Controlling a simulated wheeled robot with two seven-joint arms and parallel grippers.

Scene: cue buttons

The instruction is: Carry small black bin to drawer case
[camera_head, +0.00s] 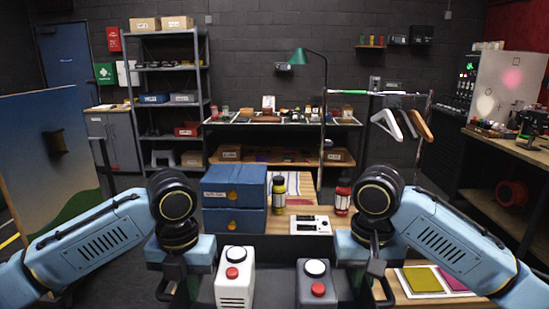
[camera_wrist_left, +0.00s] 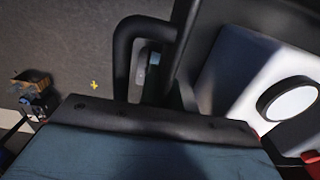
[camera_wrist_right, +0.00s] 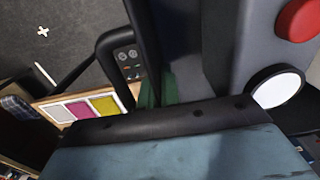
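The drawer case seems to be the blue two-drawer box (camera_head: 222,199) on the bench, beyond and between my arms. I cannot pick out the small black bin with certainty. A dark surface lies between my grippers in the head view, under and behind two button boxes. My left gripper (camera_head: 175,285) points down left of the white button box (camera_head: 235,287). My right gripper (camera_head: 372,282) points down right of the grey button box (camera_head: 312,289). Dark loop-shaped parts (camera_wrist_left: 125,50) (camera_wrist_right: 108,55) show in both wrist views. What lies between the fingers is unclear.
On the bench, a yellow-labelled bottle (camera_head: 278,190), a red bottle (camera_head: 342,198) and a white panel (camera_head: 311,225) stand near the drawer case. Coloured cards (camera_head: 422,281) lie right. A shelving rack (camera_head: 144,90) stands at the back left. A picture board (camera_head: 40,190) stands left.

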